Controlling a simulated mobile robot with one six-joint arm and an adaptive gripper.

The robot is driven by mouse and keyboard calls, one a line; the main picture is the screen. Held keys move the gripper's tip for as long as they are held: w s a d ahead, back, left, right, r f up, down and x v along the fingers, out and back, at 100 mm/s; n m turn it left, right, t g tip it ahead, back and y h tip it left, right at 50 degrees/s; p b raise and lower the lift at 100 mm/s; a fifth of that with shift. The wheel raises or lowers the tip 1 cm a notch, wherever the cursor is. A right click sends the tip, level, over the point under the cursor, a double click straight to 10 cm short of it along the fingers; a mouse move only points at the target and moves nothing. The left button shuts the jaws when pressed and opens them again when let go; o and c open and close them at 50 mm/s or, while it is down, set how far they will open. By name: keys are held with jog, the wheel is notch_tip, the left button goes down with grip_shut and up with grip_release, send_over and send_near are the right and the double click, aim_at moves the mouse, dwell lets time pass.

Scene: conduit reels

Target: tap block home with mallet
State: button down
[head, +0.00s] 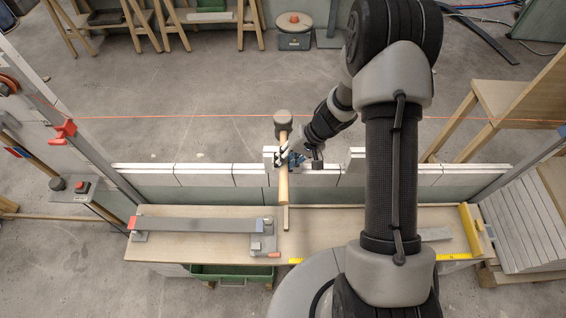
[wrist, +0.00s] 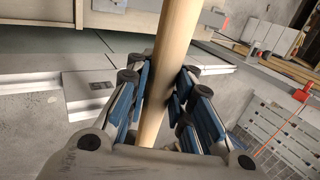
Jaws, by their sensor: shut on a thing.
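My gripper (head: 285,158) is shut on the wooden handle of a mallet. The handle (head: 283,188) also shows in the wrist view (wrist: 172,50), running between the blue finger pads. The mallet's dark grey head (head: 283,117) is beyond the fingers, over or past the far side of a low wall of white blocks (head: 215,173). A white block (head: 269,153) stands above the row just left of the gripper, partly hidden by it. Another raised block (head: 356,154) stands to the right, partly behind my arm. I cannot tell whether the mallet touches a block.
A wooden bench (head: 330,222) lies in front of the wall. It carries a long grey bar (head: 195,224) and a yellow level or rule (head: 470,228). A red line (head: 190,117) crosses beyond the wall. Upright posts (head: 85,145) flank the left end. The floor behind is largely clear.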

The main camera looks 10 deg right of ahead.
jog(key=shift+w+f+b, duration=0.1)
jog(key=shift+f+b, duration=2)
jog(key=shift+b, duration=1.3)
jog(key=shift+a+r+p, duration=0.15)
jog(key=shift+p, duration=0.95)
jog(key=shift+f, duration=0.2)
notch_tip(320, 180, down, 4)
notch_tip(320, 180, up, 4)
jog(key=p, duration=0.6)
jog(key=shift+p, duration=0.3)
jog(key=shift+a+p, duration=0.1)
jog(key=shift+p, duration=0.6)
